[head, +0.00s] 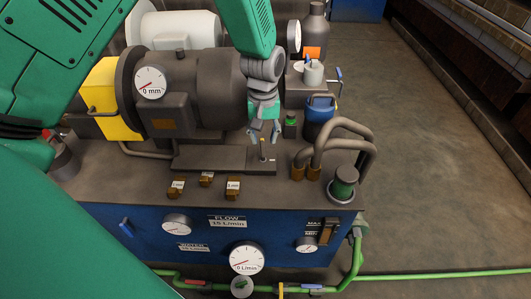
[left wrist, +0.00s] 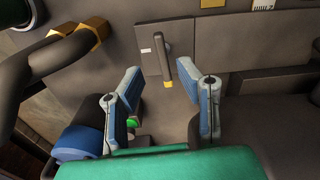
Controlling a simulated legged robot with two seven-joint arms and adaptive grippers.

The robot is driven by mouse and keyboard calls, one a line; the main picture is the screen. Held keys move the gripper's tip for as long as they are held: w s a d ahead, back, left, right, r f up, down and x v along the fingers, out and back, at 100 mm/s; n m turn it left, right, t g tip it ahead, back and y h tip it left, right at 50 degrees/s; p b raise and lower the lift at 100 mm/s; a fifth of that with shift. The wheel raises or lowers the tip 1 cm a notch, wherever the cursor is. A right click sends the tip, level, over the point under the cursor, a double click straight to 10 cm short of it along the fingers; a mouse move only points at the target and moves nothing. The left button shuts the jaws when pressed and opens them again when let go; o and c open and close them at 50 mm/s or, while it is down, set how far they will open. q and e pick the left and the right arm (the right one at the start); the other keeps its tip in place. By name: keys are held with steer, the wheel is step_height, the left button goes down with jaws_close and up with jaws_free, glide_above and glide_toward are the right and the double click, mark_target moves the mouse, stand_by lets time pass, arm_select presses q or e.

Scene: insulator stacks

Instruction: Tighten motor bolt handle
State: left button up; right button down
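The motor bolt handle (head: 262,147) is a small dark upright lever with a gold-coloured part, on the grey base plate (head: 220,160) in front of the dark motor (head: 215,88). My left gripper (head: 265,136) hangs just above and behind it, fingers pointing down. In the left wrist view the left gripper's (left wrist: 163,85) two blue-grey fingers are spread apart. The handle (left wrist: 162,55) lies ahead of the gap between them, with a yellowish end toward the gripper. Nothing is seen held. My right gripper is not in view.
Small labelled brass blocks (head: 205,180) lie left in front. The blue front panel (head: 130,240) carries gauges. Open floor lies to the right.

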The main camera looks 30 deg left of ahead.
mark_target(263, 150)
arm_select(q)
steer(key=f, duration=0.3)
steer(key=f+b, duration=0.1)
steer(key=shift+a+f, duration=0.3)
steer(key=shift+a, duration=0.05)
steer(key=shift+f, duration=0.25)
steer(key=shift+d+f, duration=0.1)
steer(key=shift+d, duration=0.15)
steer(key=shift+d, duration=0.1)
steer(key=c, duration=0.5)
steer(key=shift+a, duration=0.2)
jaws_close()
